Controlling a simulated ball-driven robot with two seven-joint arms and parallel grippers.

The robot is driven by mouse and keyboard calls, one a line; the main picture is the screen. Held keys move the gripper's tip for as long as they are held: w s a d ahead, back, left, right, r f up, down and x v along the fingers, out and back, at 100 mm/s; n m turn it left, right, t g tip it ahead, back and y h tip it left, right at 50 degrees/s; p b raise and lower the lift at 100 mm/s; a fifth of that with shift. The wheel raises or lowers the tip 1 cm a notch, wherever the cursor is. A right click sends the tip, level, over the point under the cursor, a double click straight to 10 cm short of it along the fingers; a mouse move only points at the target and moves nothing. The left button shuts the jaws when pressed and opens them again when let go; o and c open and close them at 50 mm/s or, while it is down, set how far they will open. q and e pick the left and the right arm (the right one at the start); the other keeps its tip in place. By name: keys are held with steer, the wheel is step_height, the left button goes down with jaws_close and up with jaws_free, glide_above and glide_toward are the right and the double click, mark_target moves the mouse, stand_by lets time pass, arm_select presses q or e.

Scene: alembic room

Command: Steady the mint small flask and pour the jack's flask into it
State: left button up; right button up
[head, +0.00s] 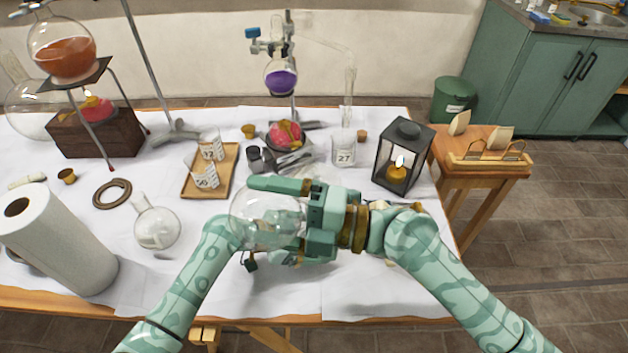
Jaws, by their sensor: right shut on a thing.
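My right gripper (264,218) is shut on a large clear round flask (262,212), with one finger along its far side. The flask looks empty, and its neck cannot be made out. My left arm reaches in beside this flask. Its gripper (250,260) is mostly hidden behind the glass and the arm, so I cannot tell whether it touches anything. A small round flask (158,230) with a little pale content stands tilted-necked on the cloth to the left. I cannot tell by colour which flask is the mint one, and no jack shows clearly.
A paper roll (62,245), brown ring (112,194) and wooden tray (225,178) with beakers are left. An orange flask (62,55) stands on a tripod. A purple flask (280,78) is clamped at the back. A beaker (344,150) and lantern (402,155) are right.

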mark_target(281, 200)
steer(key=shift+w+d+r+m+t+y, duration=0.1)
steer(key=shift+w+r+m+t+y, duration=0.1)
steer(key=shift+r+m, duration=0.4)
steer(key=shift+w+d+r+m+t+y, duration=0.1)
steer(key=shift+w+r+m+y, duration=0.1)
steer(key=shift+r+m, duration=0.4)
stand_by(2.5)
steer(key=shift+w+d+r+m, duration=0.15)
steer(key=shift+r+m, duration=0.2)
steer(key=shift+m, duration=0.15)
